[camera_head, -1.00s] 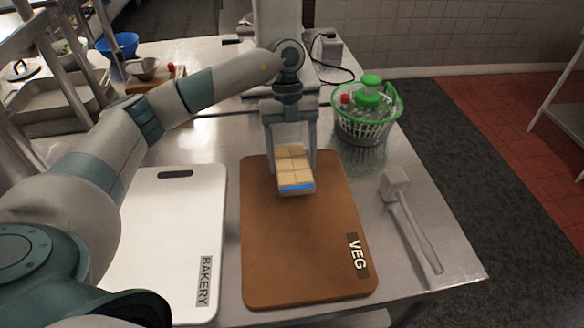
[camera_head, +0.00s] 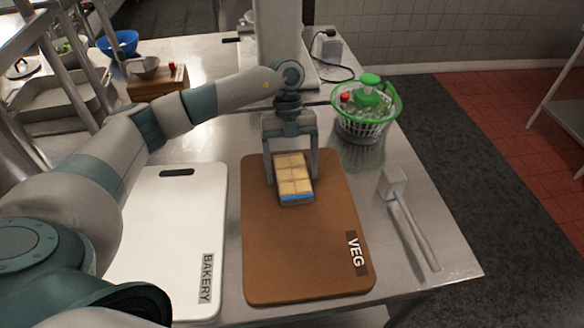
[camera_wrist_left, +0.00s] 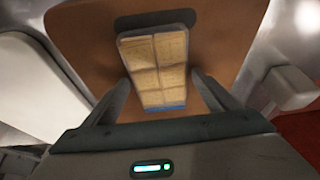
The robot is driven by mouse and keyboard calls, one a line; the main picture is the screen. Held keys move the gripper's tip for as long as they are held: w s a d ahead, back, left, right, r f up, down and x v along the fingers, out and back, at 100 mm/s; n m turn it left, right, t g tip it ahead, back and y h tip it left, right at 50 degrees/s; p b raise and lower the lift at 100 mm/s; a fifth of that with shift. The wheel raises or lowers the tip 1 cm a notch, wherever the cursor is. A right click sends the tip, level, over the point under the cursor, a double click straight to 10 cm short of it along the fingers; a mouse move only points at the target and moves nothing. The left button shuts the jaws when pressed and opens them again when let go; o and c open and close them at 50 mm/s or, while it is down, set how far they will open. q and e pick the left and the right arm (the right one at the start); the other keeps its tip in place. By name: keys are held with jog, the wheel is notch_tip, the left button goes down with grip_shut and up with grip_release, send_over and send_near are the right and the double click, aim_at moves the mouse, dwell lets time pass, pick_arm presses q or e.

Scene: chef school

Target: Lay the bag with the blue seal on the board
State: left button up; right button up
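The bag with the blue seal (camera_head: 294,178) shows tan blocks in a grid, with a blue strip at its near end. It appears to lie flat on the upper part of the brown VEG board (camera_head: 300,250). My left gripper (camera_head: 292,175) is over the bag with one finger on each side. In the left wrist view the bag (camera_wrist_left: 158,70) is between the spread fingers (camera_wrist_left: 162,80), with narrow gaps beside it, so the gripper looks open. The board (camera_wrist_left: 220,30) is under it there. My right gripper is not in view.
A white BAKERY board (camera_head: 170,230) lies left of the brown board. A mallet (camera_head: 412,215) lies to the right, and a green-lidded basket (camera_head: 366,110) stands behind it. The near half of the brown board is clear.

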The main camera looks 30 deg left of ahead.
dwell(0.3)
pick_arm(q)
jog(key=shift+r, duration=0.2)
jog(key=shift+w+a+r+b, duration=0.15)
jog(key=shift+w+r+b, duration=0.15)
jog(key=shift+r, duration=0.2)
jog(key=b+v, duration=0.3)
jog(key=v, duration=0.7)
jog(key=shift+r+b, duration=0.35)
jog(key=shift+r, duration=0.05)
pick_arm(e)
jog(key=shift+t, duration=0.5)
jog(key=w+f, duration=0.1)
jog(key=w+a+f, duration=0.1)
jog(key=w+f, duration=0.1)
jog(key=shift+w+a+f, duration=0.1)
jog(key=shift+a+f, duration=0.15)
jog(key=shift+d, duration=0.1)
